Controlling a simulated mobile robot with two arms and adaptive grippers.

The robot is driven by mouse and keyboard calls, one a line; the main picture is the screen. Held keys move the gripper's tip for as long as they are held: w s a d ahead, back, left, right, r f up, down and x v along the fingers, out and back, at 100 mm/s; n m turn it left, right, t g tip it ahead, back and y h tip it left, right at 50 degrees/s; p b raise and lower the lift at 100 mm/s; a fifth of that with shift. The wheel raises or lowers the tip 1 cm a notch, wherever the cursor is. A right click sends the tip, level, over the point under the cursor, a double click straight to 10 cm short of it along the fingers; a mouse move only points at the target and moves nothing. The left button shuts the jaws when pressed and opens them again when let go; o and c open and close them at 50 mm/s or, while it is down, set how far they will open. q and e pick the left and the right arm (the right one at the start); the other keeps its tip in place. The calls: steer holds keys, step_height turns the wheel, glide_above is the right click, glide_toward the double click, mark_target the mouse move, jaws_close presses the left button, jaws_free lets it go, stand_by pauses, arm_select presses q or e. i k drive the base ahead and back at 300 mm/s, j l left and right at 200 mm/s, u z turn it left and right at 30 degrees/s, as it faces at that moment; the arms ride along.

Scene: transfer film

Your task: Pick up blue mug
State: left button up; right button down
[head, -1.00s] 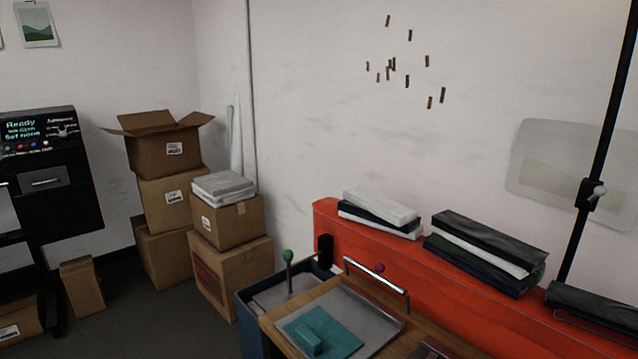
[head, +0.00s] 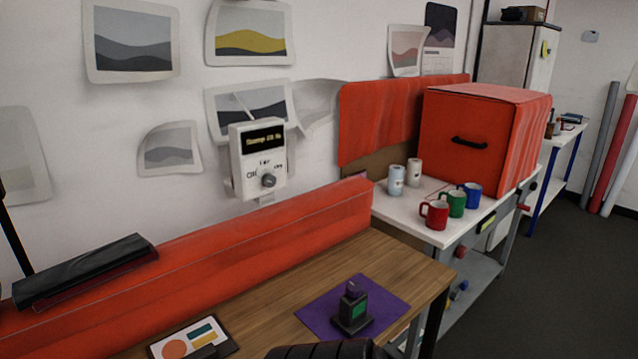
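The blue mug (head: 470,195) stands upright on a white-topped table (head: 407,212) at the right of the head view. It is the rightmost of a row of three mugs, beside a green mug (head: 452,204) and a red mug (head: 433,214). All three stand in front of a large red box. A dark rounded part at the bottom edge appears to be mine. Neither gripper can be made out in the head view.
The red box (head: 475,135) with a black handle stands behind the mugs. Two pale cups (head: 396,180) stand left of them. Nearer is a wooden table (head: 385,268) with a purple mat (head: 388,305) and a dark device (head: 352,312). Dark floor (head: 560,290) is free at the right.

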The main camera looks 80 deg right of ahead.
mark_target(473, 190)
steer(key=z, duration=3.6)
steer(key=i+l+u, duration=0.15)
steer(key=i+l, duration=0.3)
steer(key=l, duration=0.2)
